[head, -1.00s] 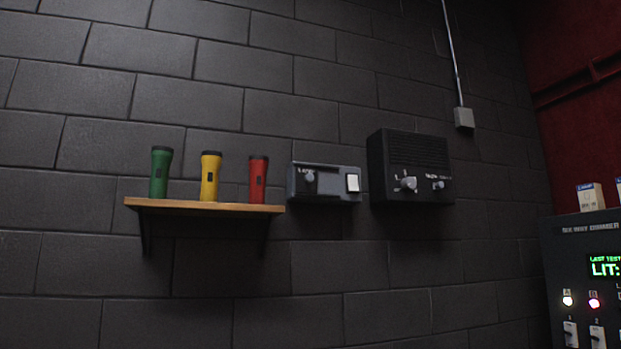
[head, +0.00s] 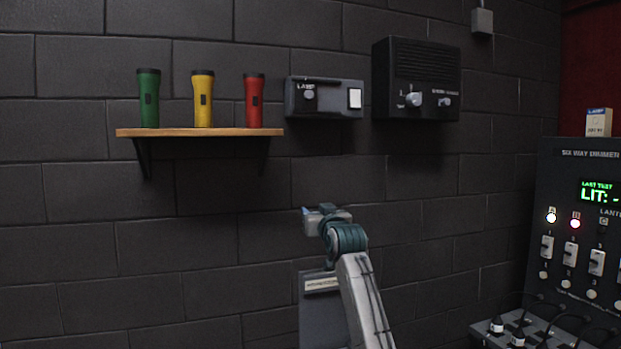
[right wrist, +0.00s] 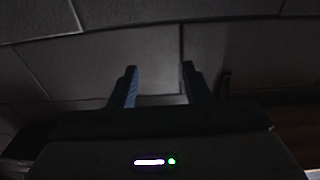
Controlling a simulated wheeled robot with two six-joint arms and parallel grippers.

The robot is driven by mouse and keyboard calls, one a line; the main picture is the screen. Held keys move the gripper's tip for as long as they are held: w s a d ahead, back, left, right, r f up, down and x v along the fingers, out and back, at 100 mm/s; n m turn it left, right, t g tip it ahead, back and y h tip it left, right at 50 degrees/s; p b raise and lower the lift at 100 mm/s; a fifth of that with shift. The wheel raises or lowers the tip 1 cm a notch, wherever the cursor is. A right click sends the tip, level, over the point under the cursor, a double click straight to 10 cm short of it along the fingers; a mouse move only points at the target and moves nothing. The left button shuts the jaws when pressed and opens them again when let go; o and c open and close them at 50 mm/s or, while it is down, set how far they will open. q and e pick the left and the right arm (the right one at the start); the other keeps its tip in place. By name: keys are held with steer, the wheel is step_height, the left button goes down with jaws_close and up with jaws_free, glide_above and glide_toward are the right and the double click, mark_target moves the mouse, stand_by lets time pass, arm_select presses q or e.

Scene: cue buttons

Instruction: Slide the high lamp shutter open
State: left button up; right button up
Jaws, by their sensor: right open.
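A grey wall box (head: 337,112) labelled "LAMP" has a round knob (head: 309,94) on its left and a lit white square (head: 354,98) on its right. A dark slot or rail runs along its top edge. I take this for the lamp shutter box; the shutter's position is unclear. My right gripper (head: 307,214) is below the box, apart from it. In the right wrist view its two fingers (right wrist: 160,84) stand apart, with only blurred dark wall between them. My left gripper is not in view.
A wooden shelf (head: 200,132) with green, yellow and red torches is left of the box. A black speaker-like box (head: 417,65) with two knobs is right of it. A dimmer console (head: 565,175) stands at the right.

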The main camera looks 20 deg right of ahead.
mark_target(310, 95)
steer(key=s+r+t+p, duration=0.15)
steer(key=s+r, duration=0.25)
steer(key=r, duration=0.9)
steer(key=s+r+t+p, duration=0.15)
steer(key=s+r, duration=0.35)
steer(key=r, duration=0.8)
steer(key=p+x, duration=0.1)
steer(key=x, duration=0.2)
steer(key=p+x, duration=0.2)
steer(key=x, duration=0.1)
steer(key=a+p+x, duration=0.1)
steer(key=p+x, duration=0.1)
steer(key=x, duration=0.1)
steer(key=shift+r, duration=0.45)
steer(key=shift+w+r+p, duration=0.15)
steer(key=shift+w+p, duration=0.4)
steer(key=shift+w, duration=0.4)
jaws_close()
